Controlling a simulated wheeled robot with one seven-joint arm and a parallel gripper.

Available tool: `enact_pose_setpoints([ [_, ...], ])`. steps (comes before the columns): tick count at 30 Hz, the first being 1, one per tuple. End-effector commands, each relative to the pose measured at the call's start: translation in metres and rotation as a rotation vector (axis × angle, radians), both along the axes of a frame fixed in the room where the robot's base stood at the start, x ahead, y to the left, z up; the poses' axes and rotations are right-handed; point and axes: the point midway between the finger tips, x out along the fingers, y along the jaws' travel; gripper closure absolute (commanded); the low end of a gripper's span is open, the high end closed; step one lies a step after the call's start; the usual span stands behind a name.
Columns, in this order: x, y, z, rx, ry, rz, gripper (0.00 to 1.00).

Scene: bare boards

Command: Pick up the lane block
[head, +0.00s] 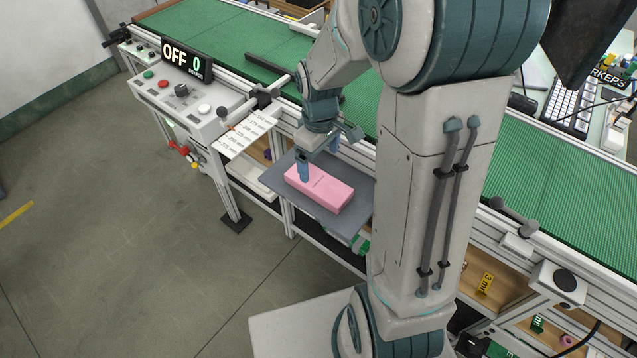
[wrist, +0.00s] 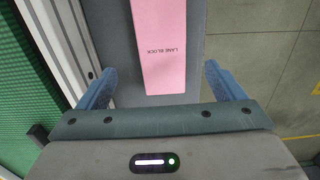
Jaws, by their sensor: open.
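The lane block (head: 325,188) is a long pink block lying on a grey shelf plate (head: 354,222) at the side of the conveyor. In the wrist view the pink block (wrist: 163,45) carries the words "LANE BLOCK" and runs up out of the frame. My gripper (head: 318,160) is over the block's far end in the head view. In the wrist view its blue fingers (wrist: 163,85) are spread wide, with the near end of the block between them and gaps on both sides. Whether the fingertips reach down beside the block is unclear.
The green conveyor (head: 225,40) runs behind the plate with a metal rail. A control box (head: 185,100) with buttons and an "OFF 0" display (head: 187,60) stands left. A paper sheet (head: 247,135) sticks out beside the plate. The floor (head: 130,240) in front is clear.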

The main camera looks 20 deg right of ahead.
Motion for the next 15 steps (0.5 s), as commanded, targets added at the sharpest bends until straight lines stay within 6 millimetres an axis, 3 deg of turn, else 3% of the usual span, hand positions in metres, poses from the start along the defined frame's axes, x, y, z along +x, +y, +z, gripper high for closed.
enact_pose_setpoints([
  [15,-0.002,0.004,-0.057,0.001,0.004,0.0,0.11],
])
